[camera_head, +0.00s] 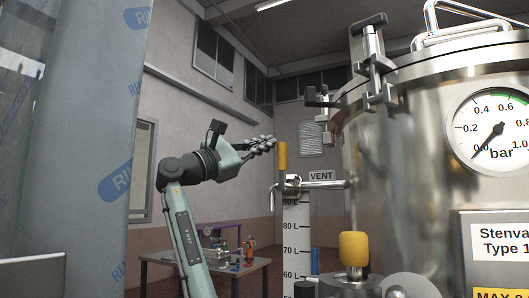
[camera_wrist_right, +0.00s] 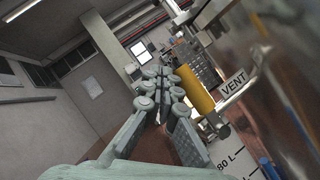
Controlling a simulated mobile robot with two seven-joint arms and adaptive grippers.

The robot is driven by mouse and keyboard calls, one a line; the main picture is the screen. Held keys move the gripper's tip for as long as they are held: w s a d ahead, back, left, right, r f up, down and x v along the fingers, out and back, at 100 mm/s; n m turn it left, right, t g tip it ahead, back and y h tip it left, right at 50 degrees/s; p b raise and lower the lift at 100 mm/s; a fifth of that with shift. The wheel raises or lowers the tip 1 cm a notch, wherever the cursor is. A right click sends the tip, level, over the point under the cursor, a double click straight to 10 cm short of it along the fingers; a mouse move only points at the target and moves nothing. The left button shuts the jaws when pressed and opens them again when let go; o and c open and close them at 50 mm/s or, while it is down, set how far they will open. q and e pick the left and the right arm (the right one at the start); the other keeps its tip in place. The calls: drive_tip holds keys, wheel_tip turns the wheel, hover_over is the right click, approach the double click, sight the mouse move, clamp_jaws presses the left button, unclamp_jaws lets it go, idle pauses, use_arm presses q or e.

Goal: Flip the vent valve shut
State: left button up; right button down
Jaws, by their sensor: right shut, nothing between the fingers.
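The vent valve (camera_head: 292,184) sits on a thin steel pipe at the left side of the tank, beside a VENT label (camera_head: 321,175). Its yellow lever (camera_head: 282,156) stands upright, across the line of the horizontal pipe. My right gripper (camera_head: 268,142) is shut and empty, with its tips just left of the lever's upper part. In the right wrist view the shut fingers (camera_wrist_right: 167,76) lie close beside the yellow lever (camera_wrist_right: 194,90). I cannot tell whether they touch it. My left gripper is not in view.
The steel tank (camera_head: 405,170) with its pressure gauge (camera_head: 499,130) fills the right side. A yellow knob (camera_head: 353,249) stands below the pipe. A film-wrapped column (camera_head: 85,140) blocks the left. A workbench (camera_head: 215,262) stands behind my arm.

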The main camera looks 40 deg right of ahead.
wheel_tip(320, 180, up, 8)
idle(0.8)
